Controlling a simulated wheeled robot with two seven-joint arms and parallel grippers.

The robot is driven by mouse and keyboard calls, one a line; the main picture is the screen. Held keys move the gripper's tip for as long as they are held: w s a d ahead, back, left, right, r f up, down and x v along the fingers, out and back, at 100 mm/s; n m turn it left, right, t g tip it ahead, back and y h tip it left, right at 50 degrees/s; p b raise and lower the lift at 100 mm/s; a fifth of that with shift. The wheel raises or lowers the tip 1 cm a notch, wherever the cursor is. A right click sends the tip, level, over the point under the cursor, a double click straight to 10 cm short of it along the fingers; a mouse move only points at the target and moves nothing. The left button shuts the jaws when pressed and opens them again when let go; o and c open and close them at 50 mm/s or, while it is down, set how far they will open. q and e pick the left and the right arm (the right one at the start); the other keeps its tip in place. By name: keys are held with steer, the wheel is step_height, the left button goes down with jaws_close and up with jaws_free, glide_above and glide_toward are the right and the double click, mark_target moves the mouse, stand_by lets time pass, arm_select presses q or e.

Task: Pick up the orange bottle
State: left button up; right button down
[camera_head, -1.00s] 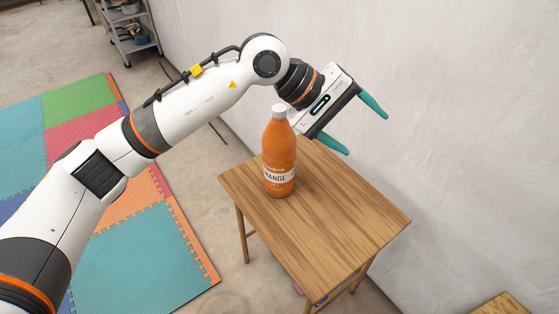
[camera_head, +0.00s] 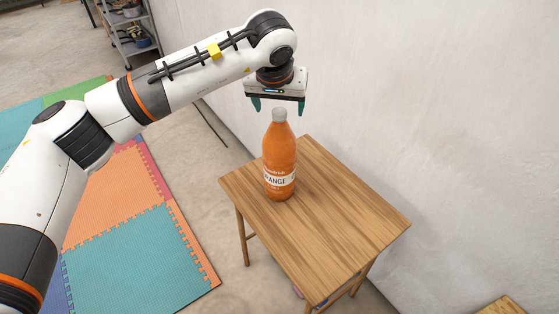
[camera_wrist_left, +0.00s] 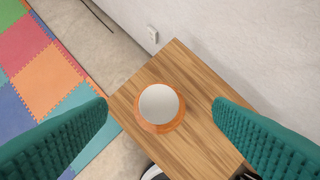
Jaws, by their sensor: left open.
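The orange bottle (camera_head: 280,158) stands upright on a small wooden table (camera_head: 330,220), near its left back part. It has a grey-white cap and a white label. My left gripper (camera_head: 278,108) is open and points down just above and behind the cap, with its teal fingers apart. In the left wrist view the bottle (camera_wrist_left: 160,108) is seen from above, with its round cap between the two open fingers (camera_wrist_left: 160,115). Nothing is held. My right gripper does not show.
A pale wall (camera_head: 430,110) runs close behind and to the right of the table. Coloured foam mats (camera_head: 130,250) cover the floor at left. A grey shelf rack (camera_head: 130,30) stands at the back left. The table's front half is bare.

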mark_target(279, 111)
arm_select(q)
steer(key=x, duration=0.4)
steer(key=shift+f, duration=0.25)
steer(key=shift+c, duration=0.3)
steer(key=shift+a, duration=0.1)
jaws_close()
steer(key=shift+w+r, duration=0.1)
steer(key=shift+r, duration=0.1)
